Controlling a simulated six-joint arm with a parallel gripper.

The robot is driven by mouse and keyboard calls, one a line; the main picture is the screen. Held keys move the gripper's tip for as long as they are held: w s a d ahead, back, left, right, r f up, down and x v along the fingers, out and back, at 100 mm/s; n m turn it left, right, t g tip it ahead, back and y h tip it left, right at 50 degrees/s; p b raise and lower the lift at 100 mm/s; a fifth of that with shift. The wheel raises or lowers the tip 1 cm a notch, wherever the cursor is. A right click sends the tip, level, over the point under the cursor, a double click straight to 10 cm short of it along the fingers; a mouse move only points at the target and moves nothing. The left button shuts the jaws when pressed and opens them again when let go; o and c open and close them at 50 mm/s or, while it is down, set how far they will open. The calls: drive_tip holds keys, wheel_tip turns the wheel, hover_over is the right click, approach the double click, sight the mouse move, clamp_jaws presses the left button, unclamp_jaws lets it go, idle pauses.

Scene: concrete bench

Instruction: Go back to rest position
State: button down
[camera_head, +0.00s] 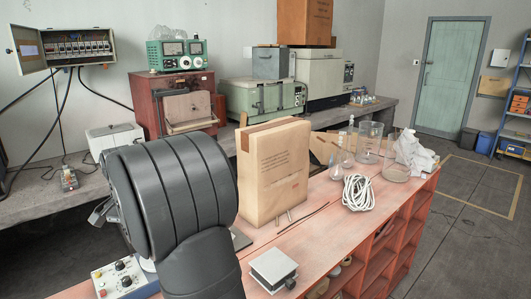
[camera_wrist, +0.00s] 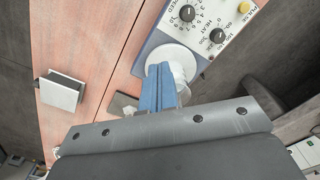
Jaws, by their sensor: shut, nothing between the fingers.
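My gripper (camera_wrist: 163,72) shows in the wrist view as two blue fingers set close together, shut and empty. Its fingertips are over the white round plate (camera_wrist: 172,58) of a hotplate stirrer (camera_wrist: 205,28) with black knobs; I cannot tell the height above it. In the head view my dark arm fills the left foreground and covers part of the same stirrer (camera_head: 122,279). The fingers cannot be made out there.
A tall cardboard package (camera_head: 274,175) stands on the red bench close right of my arm. A small grey metal block (camera_head: 273,269) is at the front. A coiled white cable (camera_head: 358,193), beakers (camera_head: 369,142) and flasks stand farther right. Bare bench (camera_head: 325,235) lies between.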

wheel_tip(320, 180, down, 10)
drive_tip(key=shift+w+r, duration=0.15)
drive_tip(key=shift+r, duration=0.1)
drive_tip(key=w, duration=0.3)
drive_tip(key=shift+w+f, duration=0.3)
drive_tip(key=shift+s, duration=0.65)
